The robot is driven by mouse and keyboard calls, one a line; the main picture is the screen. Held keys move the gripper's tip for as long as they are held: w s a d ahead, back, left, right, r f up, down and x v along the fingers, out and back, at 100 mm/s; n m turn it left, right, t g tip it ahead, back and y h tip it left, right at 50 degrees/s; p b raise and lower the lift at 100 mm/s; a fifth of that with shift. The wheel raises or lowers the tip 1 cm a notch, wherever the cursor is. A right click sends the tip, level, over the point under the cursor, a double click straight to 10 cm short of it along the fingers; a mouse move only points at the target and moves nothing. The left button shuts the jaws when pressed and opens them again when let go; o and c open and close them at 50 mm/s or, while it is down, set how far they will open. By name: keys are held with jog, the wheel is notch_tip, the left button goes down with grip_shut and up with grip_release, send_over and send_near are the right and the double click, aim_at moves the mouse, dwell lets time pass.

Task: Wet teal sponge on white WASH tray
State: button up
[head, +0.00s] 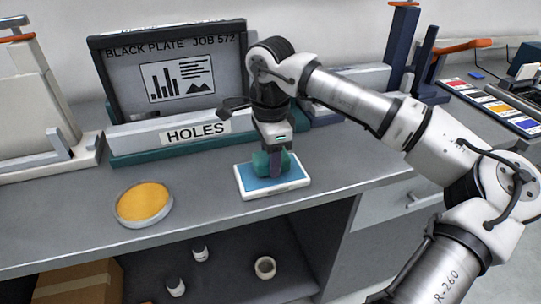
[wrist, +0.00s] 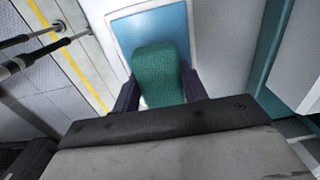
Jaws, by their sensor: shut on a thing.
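The teal sponge (head: 262,164) is between the fingers of my gripper (head: 274,166), which is shut on it. In the wrist view the sponge (wrist: 158,72) fills the space between the two dark fingers. The white tray (head: 272,191) with a blue inside sits on the grey counter under the gripper. In the wrist view the tray (wrist: 112,32) shows behind the sponge. The sponge is over or in the blue area; I cannot tell whether it touches it. No WASH lettering can be read.
A round dish with a yellow-orange inside (head: 143,202) stands left on the counter. Colour swatches (head: 500,108) lie at the right.

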jog(key=shift+f+b, duration=0.45)
dwell(1.5)
jog(key=shift+r+p, duration=2.3)
jog(key=shift+r, duration=1.3)
jog(key=shift+s+f, duration=0.1)
jog(key=shift+f, duration=0.05)
